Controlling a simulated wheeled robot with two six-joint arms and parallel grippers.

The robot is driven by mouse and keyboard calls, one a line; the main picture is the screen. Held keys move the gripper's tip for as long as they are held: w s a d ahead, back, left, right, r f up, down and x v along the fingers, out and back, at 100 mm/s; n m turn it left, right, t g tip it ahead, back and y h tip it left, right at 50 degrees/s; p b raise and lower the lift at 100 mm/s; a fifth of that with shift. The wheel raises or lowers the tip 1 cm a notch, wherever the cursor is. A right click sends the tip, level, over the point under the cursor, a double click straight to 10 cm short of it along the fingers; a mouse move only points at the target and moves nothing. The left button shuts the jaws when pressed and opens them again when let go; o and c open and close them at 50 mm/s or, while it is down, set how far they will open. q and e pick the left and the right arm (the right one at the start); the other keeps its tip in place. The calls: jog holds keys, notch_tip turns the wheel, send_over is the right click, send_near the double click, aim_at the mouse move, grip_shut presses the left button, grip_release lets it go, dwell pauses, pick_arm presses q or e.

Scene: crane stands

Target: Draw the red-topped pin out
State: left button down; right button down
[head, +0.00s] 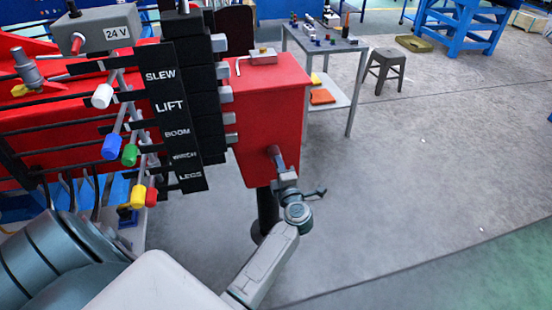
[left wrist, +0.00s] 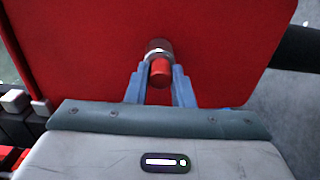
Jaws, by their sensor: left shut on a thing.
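The red-topped pin (left wrist: 160,72) sits in a metal collar (left wrist: 158,48) on the face of the red box (head: 268,110). In the left wrist view its red top lies between the two blue-grey fingers of my left gripper (left wrist: 160,85), which is shut on it. In the head view my left gripper (head: 279,162) reaches up to the box's lower front face. The pin's red top is too small to make out there. The inner end of the pin is hidden in the box. My right gripper is not in view.
A lever bank with several coloured knobs and a black label plate (head: 176,115) stands left of the box. A grey table (head: 322,42) and a stool (head: 387,62) stand behind. The floor to the right is clear.

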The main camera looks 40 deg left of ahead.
pick_arm(q)
jog(key=p+v, duration=0.1)
jog(key=v, duration=0.6)
dwell(0.8)
jog(key=shift+a, duration=0.1)
dwell(0.3)
